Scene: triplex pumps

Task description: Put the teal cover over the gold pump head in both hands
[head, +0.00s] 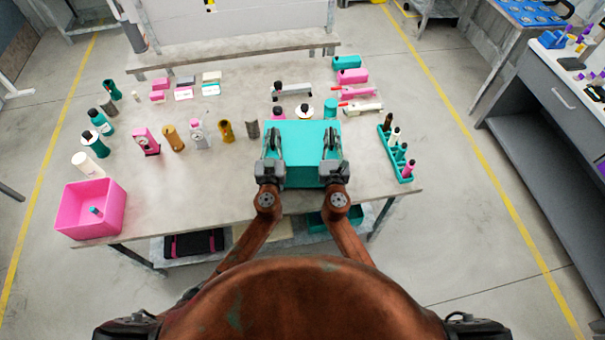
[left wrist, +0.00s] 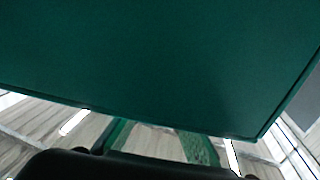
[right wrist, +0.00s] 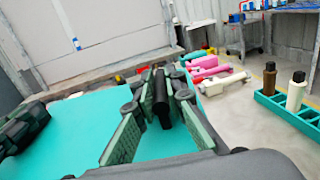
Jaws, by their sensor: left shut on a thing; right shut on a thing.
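The teal cover (head: 302,165) is a box-like shell at the table's front edge, between my two grippers. My left gripper (head: 271,148) is shut on its left side and my right gripper (head: 332,148) on its right side. In the right wrist view a black bar, like a handle, sits between the fingers of my right gripper (right wrist: 158,100), above the teal cover (right wrist: 80,112). In the left wrist view a dark teal face (left wrist: 170,60) fills most of the picture.
A grey table (head: 215,175) holds several bottles and small pumps behind and left of the cover. A teal rack (head: 397,155) with bottles stands to the right. A pink bin (head: 75,213) is at the front left.

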